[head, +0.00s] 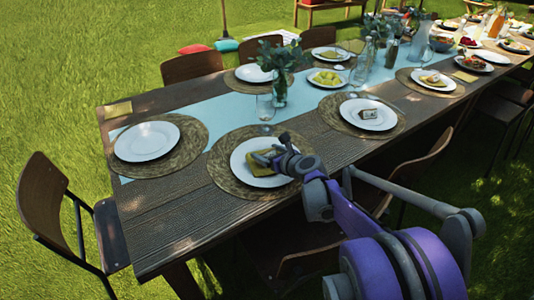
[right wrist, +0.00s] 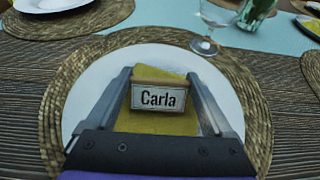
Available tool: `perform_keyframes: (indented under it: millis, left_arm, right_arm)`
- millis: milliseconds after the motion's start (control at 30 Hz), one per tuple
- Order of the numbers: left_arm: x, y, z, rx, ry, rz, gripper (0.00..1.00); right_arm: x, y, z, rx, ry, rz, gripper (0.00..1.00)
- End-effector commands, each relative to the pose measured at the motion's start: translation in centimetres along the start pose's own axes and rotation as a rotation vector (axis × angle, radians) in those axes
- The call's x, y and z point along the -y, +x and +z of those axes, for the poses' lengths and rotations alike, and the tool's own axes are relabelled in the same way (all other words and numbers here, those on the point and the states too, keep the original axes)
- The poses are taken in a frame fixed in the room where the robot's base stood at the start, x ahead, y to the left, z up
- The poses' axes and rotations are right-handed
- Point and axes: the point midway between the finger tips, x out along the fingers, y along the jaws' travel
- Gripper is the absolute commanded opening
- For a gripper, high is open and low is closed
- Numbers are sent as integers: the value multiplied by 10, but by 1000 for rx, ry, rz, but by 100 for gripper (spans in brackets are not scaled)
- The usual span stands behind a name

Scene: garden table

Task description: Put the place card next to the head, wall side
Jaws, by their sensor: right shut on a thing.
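My right gripper (head: 268,158) is shut on the place card (right wrist: 158,97), a small wooden-backed block with a white face reading "Carla". In the right wrist view its fingers flank the card. The card is over a folded yellow napkin (right wrist: 178,123) on a white plate (right wrist: 88,95); I cannot tell if it touches the napkin. That plate lies on a round woven mat (head: 222,180) on the table's near side. In the head view the gripper mostly hides the card. The head's place has an empty white plate (head: 147,141) on a woven mat (head: 193,135). My left gripper is not in view.
A wine glass (head: 265,108) stands just beyond the near plate, with a vase of greenery (head: 279,88) behind it. Another plate to the right holds a small card (head: 370,114). A yellow napkin (head: 118,109) lies at the far left corner. The near left tabletop (head: 175,225) is bare.

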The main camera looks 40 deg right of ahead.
Motion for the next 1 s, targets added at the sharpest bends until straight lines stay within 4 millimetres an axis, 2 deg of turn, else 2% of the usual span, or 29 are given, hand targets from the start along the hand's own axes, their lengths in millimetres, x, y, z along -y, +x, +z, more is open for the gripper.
perform_keyframes:
  millis: [167, 200, 233, 567, 667, 1000]
  left_arm:
    - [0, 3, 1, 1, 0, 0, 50]
    - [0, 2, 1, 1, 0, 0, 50]
    - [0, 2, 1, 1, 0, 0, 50]
    - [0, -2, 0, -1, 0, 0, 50]
    - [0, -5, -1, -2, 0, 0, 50]
    - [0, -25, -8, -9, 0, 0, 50]
  right_arm:
    - [0, 2, -4, 0, 0, 0, 33]
    - [0, 1, -3, 0, 0, 0, 93]
    - [0, 1, -3, 0, 0, 0, 99]
    - [0, -1, 2, 0, 0, 0, 100]
    - [0, -14, 2, 0, 0, -2, 100]
    - [1, -86, 2, 1, 1, -3, 100]
